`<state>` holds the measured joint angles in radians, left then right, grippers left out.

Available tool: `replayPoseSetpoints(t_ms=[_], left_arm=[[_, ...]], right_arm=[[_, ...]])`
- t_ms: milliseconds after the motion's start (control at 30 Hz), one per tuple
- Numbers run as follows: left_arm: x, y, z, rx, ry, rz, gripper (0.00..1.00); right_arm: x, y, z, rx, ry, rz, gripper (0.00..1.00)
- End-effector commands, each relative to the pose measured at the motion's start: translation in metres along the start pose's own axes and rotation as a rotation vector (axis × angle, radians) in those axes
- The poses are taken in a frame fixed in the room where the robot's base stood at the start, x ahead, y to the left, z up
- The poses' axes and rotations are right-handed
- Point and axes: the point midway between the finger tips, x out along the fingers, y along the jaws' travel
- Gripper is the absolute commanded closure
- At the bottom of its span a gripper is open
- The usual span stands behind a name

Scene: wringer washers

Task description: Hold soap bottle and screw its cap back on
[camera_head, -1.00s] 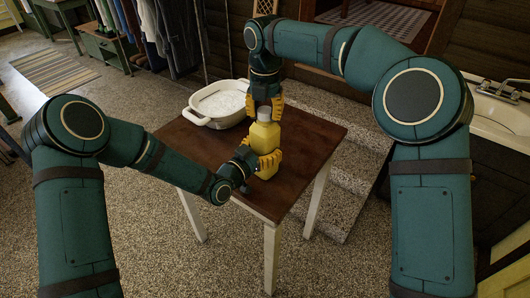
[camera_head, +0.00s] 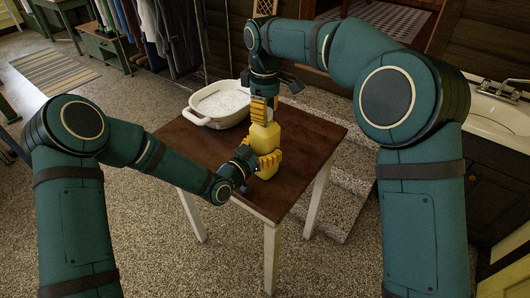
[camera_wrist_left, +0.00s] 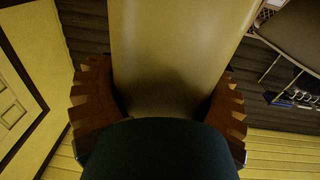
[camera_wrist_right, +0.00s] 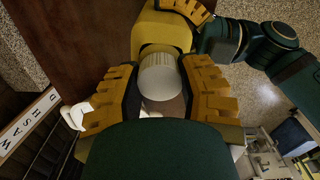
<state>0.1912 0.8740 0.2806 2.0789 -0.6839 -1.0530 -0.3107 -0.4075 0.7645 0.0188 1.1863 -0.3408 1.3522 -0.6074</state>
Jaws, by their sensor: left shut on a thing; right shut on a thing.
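The yellow soap bottle (camera_head: 264,140) stands upright on the brown table (camera_head: 310,148). My left gripper (camera_head: 257,160) is shut around its body from the side; the bottle also fills the middle of the left wrist view (camera_wrist_left: 175,60). The white ribbed cap (camera_wrist_right: 160,76) is at the bottle's neck in the right wrist view. My right gripper (camera_head: 262,108) is above the bottle, pointing down, with its yellow fingers shut on the cap. How far the cap is threaded cannot be told.
A white basin (camera_head: 222,103) with pale contents stands on the table just left of the bottle. The table's right and front parts are clear. A sink (camera_head: 495,115) is at the far right, and stone steps (camera_head: 345,195) lie beside the table.

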Motion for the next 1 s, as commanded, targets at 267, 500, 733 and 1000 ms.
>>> replayPoseSetpoints(t_ms=[267, 500, 733, 1000], left_arm=[[0.0002, 0.0003, -0.0002, 0.0, 0.0, 0.001, 1.0], [0.0002, 0.0003, -0.0002, 0.0, 0.0, 0.001, 1.0], [0.0002, 0.0003, -0.0002, 0.0, 0.0, 0.001, 1.0], [0.0002, 0.0005, -0.0003, 0.001, 0.001, 0.001, 1.0]], right_arm=[[0.0002, -0.0004, -0.0006, 0.536, 0.0, 0.001, 1.0], [0.0006, -0.0005, -0.0006, 1.004, -0.001, 0.001, 1.0], [0.0012, -0.0003, -0.0005, 1.454, -0.001, 0.002, 1.0], [0.0017, -0.0005, -0.0005, 1.936, -0.002, 0.001, 1.0]])
